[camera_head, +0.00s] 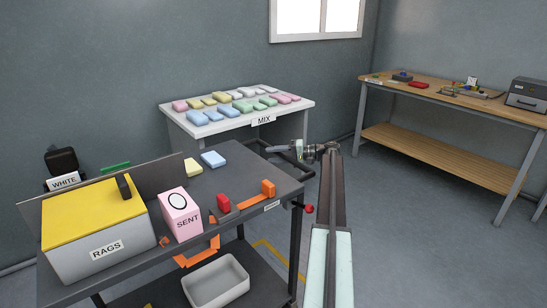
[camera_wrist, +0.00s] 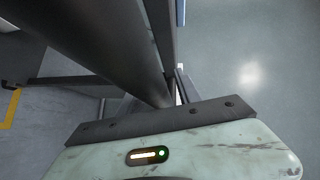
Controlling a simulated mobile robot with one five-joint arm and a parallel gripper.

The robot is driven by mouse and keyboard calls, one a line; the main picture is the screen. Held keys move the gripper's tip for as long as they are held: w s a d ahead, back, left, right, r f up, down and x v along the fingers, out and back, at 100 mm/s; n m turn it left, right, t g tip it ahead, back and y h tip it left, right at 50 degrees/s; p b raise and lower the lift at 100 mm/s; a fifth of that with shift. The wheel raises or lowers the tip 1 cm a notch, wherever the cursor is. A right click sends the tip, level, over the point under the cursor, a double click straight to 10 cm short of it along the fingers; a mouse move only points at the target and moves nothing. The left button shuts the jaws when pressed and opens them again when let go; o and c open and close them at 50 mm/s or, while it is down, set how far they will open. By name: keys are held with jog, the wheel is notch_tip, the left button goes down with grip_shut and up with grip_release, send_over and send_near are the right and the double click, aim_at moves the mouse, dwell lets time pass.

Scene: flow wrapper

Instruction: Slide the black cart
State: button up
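The black cart (camera_head: 243,186) stands at the left front in the head view, with a dark top, dark legs and a lower shelf. My gripper (camera_head: 290,149) is at the end of my outstretched arm, beyond the cart's right end and near the MIX table. It is small and dark there, and its fingers cannot be told apart. The wrist view shows mostly my own arm and base, with no clear fingertips.
On the cart are a RAGS box (camera_head: 98,262) with a yellow lid, a pink SENT box (camera_head: 180,213) and soap-like blocks. A grey bin (camera_head: 216,281) is on its lower shelf. The white MIX table (camera_head: 240,127) stands behind. A wooden workbench (camera_head: 440,89) is at right. Floor between is clear.

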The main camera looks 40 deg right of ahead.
dwell(0.3)
jog(key=p+v, duration=0.1)
jog(key=v, duration=0.6)
jog(key=shift+s+d, duration=0.2)
jog(key=shift+s, duration=0.1)
jog(key=shift+r, duration=0.1)
